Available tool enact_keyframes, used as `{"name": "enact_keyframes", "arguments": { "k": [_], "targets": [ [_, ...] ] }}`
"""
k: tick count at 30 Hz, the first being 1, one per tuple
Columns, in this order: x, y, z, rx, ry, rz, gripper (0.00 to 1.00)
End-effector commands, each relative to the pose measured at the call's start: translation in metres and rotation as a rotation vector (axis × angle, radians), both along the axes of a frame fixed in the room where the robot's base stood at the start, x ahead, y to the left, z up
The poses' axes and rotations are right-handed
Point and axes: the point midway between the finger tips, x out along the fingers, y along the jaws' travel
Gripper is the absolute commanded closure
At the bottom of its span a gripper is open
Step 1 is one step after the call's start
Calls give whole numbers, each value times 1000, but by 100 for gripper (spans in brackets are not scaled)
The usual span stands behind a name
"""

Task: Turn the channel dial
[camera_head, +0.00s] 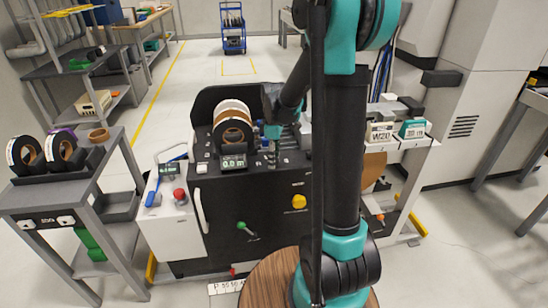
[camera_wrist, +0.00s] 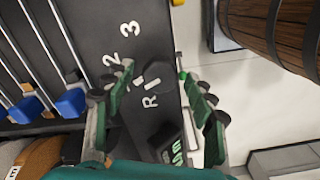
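The channel dial (camera_wrist: 158,74) is a dark knob on the black panel (camera_wrist: 125,22) in the wrist view. White marks "2", "3" and "R" stand around it; part of the markings is hidden by a finger. My gripper (camera_wrist: 155,78) is open, with one green-and-black finger on each side of the dial. I cannot tell whether the fingers touch it. In the head view my gripper (camera_head: 271,140) points down at the top of the black machine (camera_head: 225,215), and I cannot make out the dial there.
A small display (camera_head: 233,162) reading about 0.0 m sits left of my gripper, below tape rolls (camera_head: 232,130). Blue-ended rods (camera_wrist: 70,102) lie left in the wrist view.

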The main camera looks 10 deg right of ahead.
Motion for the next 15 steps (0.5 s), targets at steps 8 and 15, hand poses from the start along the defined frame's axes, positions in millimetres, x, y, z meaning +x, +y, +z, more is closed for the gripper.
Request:
{"name": "enact_keyframes", "arguments": {
  "k": [8, 15],
  "targets": [
    [0, 0, 0, 0, 0, 0, 80],
    [0, 0, 0, 0, 0, -3, 94]
  ]
}}
